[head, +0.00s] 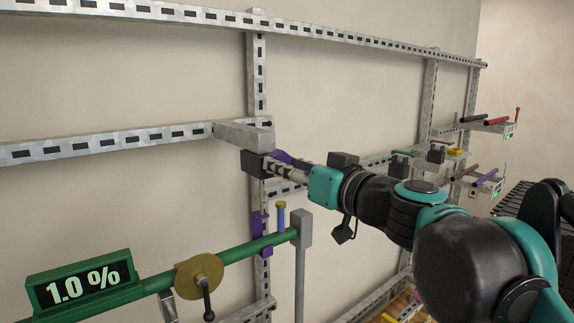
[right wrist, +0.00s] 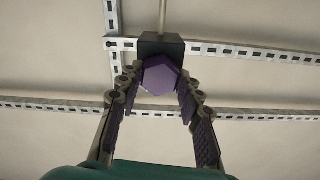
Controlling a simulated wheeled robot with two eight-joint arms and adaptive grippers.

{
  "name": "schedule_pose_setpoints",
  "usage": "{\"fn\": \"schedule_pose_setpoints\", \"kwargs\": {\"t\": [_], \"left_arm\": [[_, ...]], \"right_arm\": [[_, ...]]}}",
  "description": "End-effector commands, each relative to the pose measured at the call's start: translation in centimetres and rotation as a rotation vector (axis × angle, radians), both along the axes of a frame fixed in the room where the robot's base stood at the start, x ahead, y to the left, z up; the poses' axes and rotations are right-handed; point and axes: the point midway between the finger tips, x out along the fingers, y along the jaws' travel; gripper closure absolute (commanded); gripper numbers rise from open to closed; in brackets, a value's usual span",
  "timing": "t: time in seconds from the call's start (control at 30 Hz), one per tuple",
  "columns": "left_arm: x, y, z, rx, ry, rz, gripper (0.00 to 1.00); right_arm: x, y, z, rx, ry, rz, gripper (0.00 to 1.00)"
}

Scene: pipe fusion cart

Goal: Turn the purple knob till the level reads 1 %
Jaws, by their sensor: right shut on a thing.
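The purple knob (right wrist: 160,75) is a faceted piece on a dark block (right wrist: 161,45), seen face-on in the right wrist view. In the head view the dark block (head: 254,163) sits under a grey bracket on the metal frame. My right gripper (right wrist: 160,84) is shut on the purple knob, with one finger on each side of it. In the head view my right gripper (head: 277,167) reaches in from the right and hides most of the knob. The level display (head: 86,283) reads 1.0 % in white digits. My left gripper is not in view.
A green pipe (head: 240,248) with a brass disc and dark crank (head: 199,276) runs below my right arm to a grey post (head: 301,260). Perforated metal rails (head: 110,141) cross the wall. Several coloured rods lie on brackets at right.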

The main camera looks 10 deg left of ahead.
Motion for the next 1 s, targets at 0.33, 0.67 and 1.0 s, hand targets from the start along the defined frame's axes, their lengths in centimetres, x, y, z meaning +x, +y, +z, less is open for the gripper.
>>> {"fn": "schedule_pose_setpoints", "kwargs": {"t": [0.33, 0.67, 1.0], "left_arm": [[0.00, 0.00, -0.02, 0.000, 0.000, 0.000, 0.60], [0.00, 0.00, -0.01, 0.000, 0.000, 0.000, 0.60], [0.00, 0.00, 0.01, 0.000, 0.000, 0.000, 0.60]], "right_arm": [[-0.05, 0.04, -0.22, -0.021, -0.022, 0.002, 0.93], [-0.03, 0.04, -0.17, -0.019, -0.021, 0.001, 0.43], [-0.28, -0.39, -0.05, -0.017, -0.020, -0.001, 0.43]]}}
